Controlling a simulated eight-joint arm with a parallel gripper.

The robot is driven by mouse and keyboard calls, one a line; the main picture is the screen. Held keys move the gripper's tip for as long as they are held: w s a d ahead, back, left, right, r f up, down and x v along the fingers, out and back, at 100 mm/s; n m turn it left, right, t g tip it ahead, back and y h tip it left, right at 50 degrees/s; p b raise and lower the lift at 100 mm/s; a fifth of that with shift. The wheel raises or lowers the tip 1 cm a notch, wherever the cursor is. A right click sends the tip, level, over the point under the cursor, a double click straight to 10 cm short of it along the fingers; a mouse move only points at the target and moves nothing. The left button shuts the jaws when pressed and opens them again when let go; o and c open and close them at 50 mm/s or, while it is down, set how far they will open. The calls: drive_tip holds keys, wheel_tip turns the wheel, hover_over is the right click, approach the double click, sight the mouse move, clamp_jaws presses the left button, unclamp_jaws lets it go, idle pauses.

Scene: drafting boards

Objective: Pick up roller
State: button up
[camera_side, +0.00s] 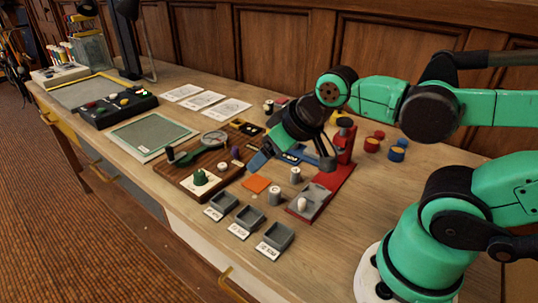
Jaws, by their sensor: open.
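My gripper (293,161) hangs open over the bench, above the right end of the brown wooden tray (178,180), and appears empty. A dark green cylindrical piece with a short dark handle (180,157) lies at the tray's left side. It looks like the roller, but it is too small to be certain. It is well to the left of my gripper and apart from it. My gripper hides part of the bench behind it.
A red stand (336,182) rises close to my gripper's right. Three grey bins (275,238) line the front edge. A magnifying glass (214,138) lies on the tray. A green board (150,136) lies farther left. Red and blue round pieces (372,145) stand at the right.

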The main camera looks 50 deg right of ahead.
drive_tip(key=w+d+r+m+g+h, duration=0.1)
drive_tip(key=w+d+m+g, duration=0.1)
drive_tip(key=w+d+m, duration=0.5)
drive_tip(key=w+d+m+g, duration=0.15)
drive_tip(key=d+m, duration=0.35)
drive_tip(key=m, duration=0.5)
drive_tip(key=d+f+m+g, duration=0.1)
drive_tip(key=d+f+m, duration=0.1)
drive_tip(key=d+m, duration=0.1)
drive_tip(key=d+f+m+g, duration=0.1)
drive_tip(key=d+f+m, duration=0.1)
drive_tip(key=d+m, duration=0.2)
drive_tip(key=w+d+f+m+g+y, duration=0.1)
drive_tip(key=d+f+m, duration=0.2)
drive_tip(key=m, duration=0.3)
drive_tip(key=shift+d+g, duration=0.35)
drive_tip(key=shift+d, duration=0.4)
drive_tip(key=shift+d+f+m, duration=0.1)
drive_tip(key=shift+f+m, duration=0.2)
drive_tip(key=shift+m, duration=0.1)
drive_tip(key=shift+f, duration=2.5)
clamp_jaws()
